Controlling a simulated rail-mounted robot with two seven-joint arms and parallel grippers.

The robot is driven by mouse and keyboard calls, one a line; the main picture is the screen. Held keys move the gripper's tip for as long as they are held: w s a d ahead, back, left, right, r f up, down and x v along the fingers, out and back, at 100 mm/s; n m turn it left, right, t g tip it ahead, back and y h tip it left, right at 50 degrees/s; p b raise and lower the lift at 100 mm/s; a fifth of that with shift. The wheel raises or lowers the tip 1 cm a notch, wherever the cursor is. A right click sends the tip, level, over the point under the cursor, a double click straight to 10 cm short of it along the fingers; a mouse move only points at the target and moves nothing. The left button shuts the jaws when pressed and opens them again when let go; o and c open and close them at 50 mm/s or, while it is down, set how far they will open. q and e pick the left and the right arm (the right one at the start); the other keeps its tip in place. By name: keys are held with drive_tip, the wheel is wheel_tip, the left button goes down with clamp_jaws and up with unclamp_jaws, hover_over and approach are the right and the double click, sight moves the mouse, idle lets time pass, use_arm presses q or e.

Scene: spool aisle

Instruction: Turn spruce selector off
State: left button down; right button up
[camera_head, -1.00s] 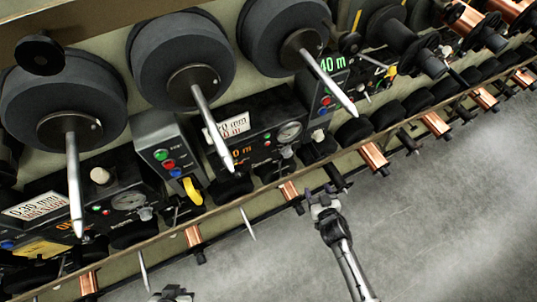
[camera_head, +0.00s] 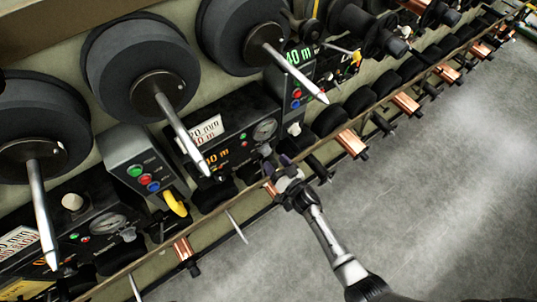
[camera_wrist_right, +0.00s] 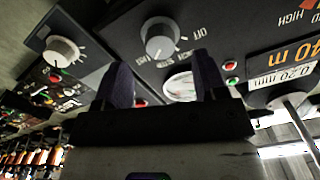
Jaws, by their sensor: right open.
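A grey selector knob (camera_wrist_right: 160,38) with OFF and other settings printed around it shows in the right wrist view. It is on a dark panel beside a round gauge (camera_wrist_right: 180,86). I cannot read the name spruce on any panel. My right gripper (camera_head: 278,165) is open and empty; its two dark fingers also show in the right wrist view (camera_wrist_right: 163,70). They point towards the grey knob and look apart from it. In the head view the knob (camera_head: 265,150) is just beyond the fingertips, partly hidden. My left gripper is out of view.
A white knob (camera_wrist_right: 62,50) is on the neighbouring panel. Large dark spools (camera_head: 140,70) with long metal spindles (camera_head: 184,137) jut out over the panels. A yellow handle (camera_head: 175,203) is at left. A rail with copper spools (camera_head: 351,142) runs below; the grey floor is clear.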

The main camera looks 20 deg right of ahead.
sight(268, 154)
drive_tip(key=x, duration=0.3)
drive_tip(key=shift+w+a+f+b, duration=0.1)
drive_tip(key=shift+w+b, duration=0.2)
drive_tip(key=shift+w+a, duration=0.15)
drive_tip(key=shift+w, duration=0.4)
drive_tip(key=shift+c, duration=0.3)
drive_tip(key=c, duration=0.9)
drive_tip(key=shift+o, duration=0.2)
